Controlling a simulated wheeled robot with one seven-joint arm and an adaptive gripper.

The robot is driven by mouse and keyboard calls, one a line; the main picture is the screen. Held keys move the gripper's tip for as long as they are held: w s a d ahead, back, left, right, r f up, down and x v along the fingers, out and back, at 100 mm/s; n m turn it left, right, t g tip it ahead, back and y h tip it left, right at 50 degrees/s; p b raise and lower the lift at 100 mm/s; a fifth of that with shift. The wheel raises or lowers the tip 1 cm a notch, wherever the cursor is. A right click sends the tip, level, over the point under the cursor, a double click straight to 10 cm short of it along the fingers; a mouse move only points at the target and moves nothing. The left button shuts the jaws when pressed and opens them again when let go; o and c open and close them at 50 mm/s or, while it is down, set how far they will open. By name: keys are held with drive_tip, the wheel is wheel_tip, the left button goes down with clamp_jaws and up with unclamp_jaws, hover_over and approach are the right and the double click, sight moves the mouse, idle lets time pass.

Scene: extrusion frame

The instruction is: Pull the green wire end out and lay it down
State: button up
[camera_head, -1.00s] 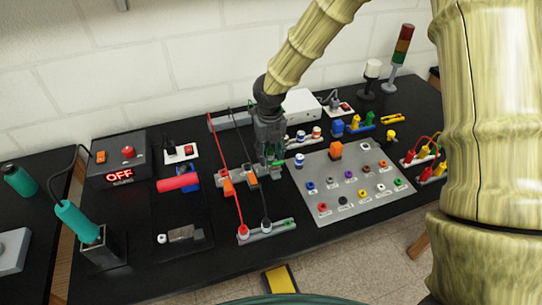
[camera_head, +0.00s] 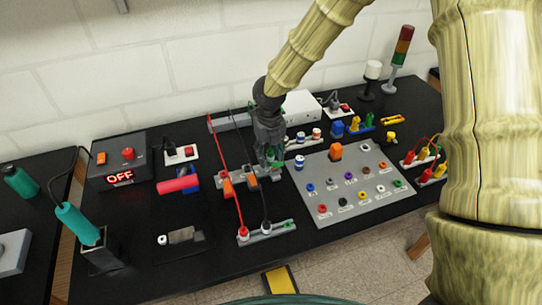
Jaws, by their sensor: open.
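A grey connector block (camera_head: 239,187) with orange levers (camera_head: 228,187) stands in the middle of the black table. A red wire (camera_head: 230,165) and a black wire run across it to a grey strip (camera_head: 281,228) at the front. Green (camera_head: 277,163) shows at the block's right end, right by my fingertips; this looks like the green wire end. My gripper (camera_head: 268,158) points down over that end, with its jaws open. The fingers partly hide the green end, so I cannot tell whether they touch it or how deep it sits.
A grey panel (camera_head: 315,202) with several coloured sockets lies close to the right. A switch box (camera_head: 122,168) reading OFF, a red cylinder (camera_head: 178,185) and a teal-handled tool (camera_head: 77,223) in a stand are left. Some bare black table (camera_head: 200,275) lies in front.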

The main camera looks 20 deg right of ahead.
sight(270, 151)
drive_tip(key=shift+c, duration=0.4)
idle(0.3)
clamp_jaws()
drive_tip(key=shift+r+p, duration=0.2)
drive_tip(key=shift+p, duration=0.15)
drive_tip(key=shift+r+p, duration=2.4)
drive_tip(key=shift+r, duration=0.35)
drive_tip(key=shift+r, duration=0.1)
